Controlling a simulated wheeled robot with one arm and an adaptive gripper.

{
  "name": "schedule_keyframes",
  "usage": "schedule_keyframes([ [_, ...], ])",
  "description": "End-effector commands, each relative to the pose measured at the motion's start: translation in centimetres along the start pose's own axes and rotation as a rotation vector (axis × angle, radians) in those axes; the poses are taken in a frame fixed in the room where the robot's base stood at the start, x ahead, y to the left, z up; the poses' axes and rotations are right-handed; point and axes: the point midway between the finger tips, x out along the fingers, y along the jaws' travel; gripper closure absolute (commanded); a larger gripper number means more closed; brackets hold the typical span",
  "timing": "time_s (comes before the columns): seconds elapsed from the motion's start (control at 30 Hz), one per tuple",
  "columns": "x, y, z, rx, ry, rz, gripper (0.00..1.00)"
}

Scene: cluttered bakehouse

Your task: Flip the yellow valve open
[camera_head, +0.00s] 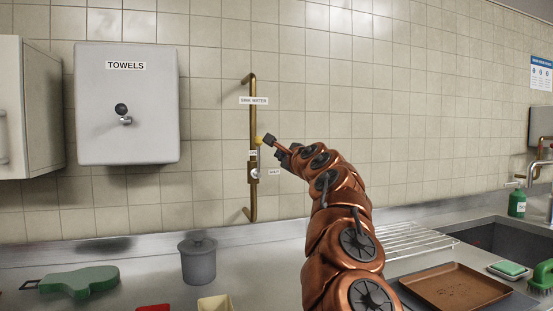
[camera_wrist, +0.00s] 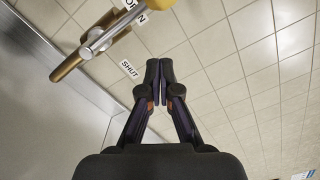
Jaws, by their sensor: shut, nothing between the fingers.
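The yellow valve knob (camera_head: 258,140) sits at the end of a silver lever (camera_wrist: 106,34) on a vertical brass pipe (camera_head: 252,120) on the tiled wall. The lever points up, roughly along the pipe, beside the partly covered OPEN label (camera_head: 252,153). The SHUT label (camera_head: 274,171) is lower right. My gripper (camera_head: 268,140) is shut and empty, just right of the knob in the head view. In the wrist view, my gripper's fingertips (camera_wrist: 161,64) are together, with the yellow knob (camera_wrist: 168,4) apart from them and cut off at the top edge.
A towel box (camera_head: 128,105) hangs left of the pipe. A wire rack (camera_head: 410,241), a brown tray (camera_head: 455,287) and a sink (camera_head: 500,237) are at right. The wall around the valve is clear.

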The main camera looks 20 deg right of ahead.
Motion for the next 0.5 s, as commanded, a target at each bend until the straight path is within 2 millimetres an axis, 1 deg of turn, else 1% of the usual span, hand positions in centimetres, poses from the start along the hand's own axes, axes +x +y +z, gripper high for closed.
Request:
schedule_keyframes([
  [0.2,-1.9,0.3,-0.1,0.001,-0.001,-0.001,1.0],
  [0.5,-4.9,0.1,0.0,0.002,-0.002,-0.002,1.0],
])
